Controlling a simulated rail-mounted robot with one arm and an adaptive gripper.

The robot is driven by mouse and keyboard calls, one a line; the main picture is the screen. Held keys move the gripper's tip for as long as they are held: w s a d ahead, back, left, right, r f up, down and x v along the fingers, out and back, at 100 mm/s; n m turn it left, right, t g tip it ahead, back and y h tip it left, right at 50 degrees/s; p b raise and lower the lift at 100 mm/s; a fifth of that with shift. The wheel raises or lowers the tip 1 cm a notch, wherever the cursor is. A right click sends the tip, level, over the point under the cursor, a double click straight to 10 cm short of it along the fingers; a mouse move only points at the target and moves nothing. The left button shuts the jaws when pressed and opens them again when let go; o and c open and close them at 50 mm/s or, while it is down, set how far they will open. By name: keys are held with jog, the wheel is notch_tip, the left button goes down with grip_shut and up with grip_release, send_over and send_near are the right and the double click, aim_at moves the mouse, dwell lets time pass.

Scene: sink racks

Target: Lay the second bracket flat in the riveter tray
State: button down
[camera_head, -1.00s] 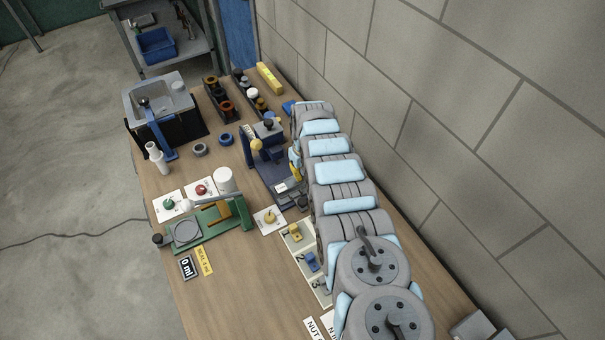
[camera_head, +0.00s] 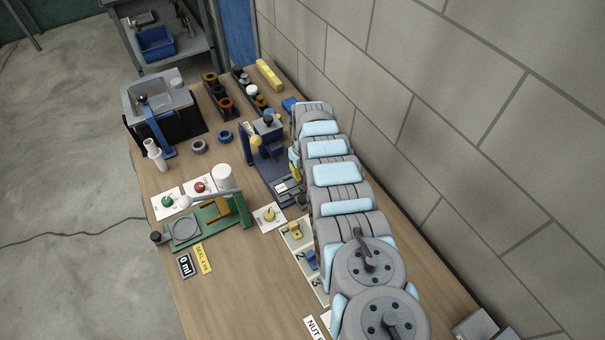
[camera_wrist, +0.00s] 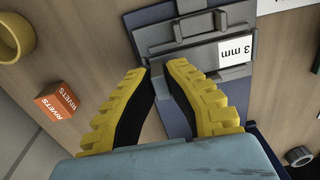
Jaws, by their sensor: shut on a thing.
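The blue riveter (camera_head: 268,150) stands mid-bench with a yellow knob. Its grey tray (camera_head: 283,188) is at its near end, with a white label. In the head view my arm mostly hides the gripper.
An orange rivets box (camera_wrist: 60,104) and a yellow ring-shaped item (camera_wrist: 14,36) are left of my gripper in the wrist view. A green fixture (camera_head: 205,222) stands left of the riveter. A numbered board (camera_head: 304,262) lies in front. The wall is close on the right.

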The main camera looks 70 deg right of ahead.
jog(key=c, duration=1.2)
grip_release()
jog(key=shift+o, duration=0.2)
jog(key=shift+d+r, duration=0.1)
jog(key=shift+r, duration=0.65)
jog(key=shift+s+r, duration=0.1)
jog(key=shift+r, duration=0.85)
notch_tip(320, 180, up, 9)
jog(key=shift+d+f, duration=0.15)
jog(key=shift+f, duration=0.05)
jog(key=shift+s, duration=0.1)
